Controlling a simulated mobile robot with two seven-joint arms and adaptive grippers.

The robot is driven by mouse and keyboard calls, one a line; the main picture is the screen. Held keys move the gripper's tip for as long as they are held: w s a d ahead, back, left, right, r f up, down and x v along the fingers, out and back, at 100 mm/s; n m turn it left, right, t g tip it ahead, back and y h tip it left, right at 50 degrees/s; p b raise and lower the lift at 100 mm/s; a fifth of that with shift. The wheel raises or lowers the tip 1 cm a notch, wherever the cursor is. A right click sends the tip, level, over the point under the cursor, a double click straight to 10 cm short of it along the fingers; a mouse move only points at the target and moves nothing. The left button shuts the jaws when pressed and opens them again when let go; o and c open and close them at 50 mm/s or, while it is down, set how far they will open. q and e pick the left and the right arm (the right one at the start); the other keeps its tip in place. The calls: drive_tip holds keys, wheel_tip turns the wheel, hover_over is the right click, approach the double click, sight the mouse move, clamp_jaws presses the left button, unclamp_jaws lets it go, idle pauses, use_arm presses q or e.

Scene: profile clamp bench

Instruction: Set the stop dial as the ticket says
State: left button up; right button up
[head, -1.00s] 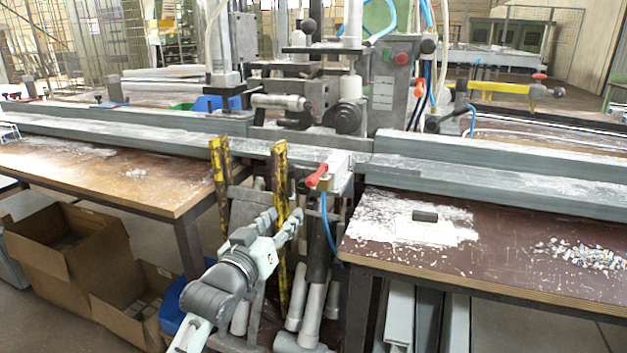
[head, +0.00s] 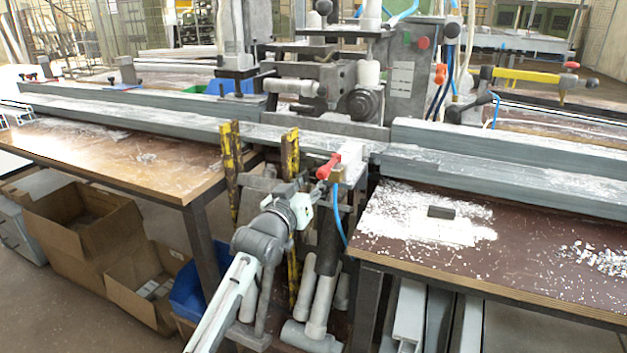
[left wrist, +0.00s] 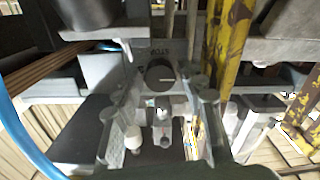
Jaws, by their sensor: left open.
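The stop dial (left wrist: 160,71) is a dark round knob with a light pointer line, on a grey plate lettered STOP, upside down in the left wrist view. My left gripper (left wrist: 162,84) is open, with one finger on either side of the dial in that view. I cannot tell how far the tips are from it. In the head view my left gripper (head: 304,207) is at the bench front, just below the red lever (head: 328,166), and the dial is not distinguishable there. I cannot make out a readable ticket. My right gripper is not in view.
Yellow-and-black posts (head: 290,158) stand close left of the gripper. A blue hose (head: 338,218) hangs close right. The right table (head: 400,262) bears white chips and a dark block (head: 441,212). Cardboard boxes (head: 85,245) stand below the left table.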

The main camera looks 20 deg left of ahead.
use_arm(q)
drive_tip(key=c, duration=0.9)
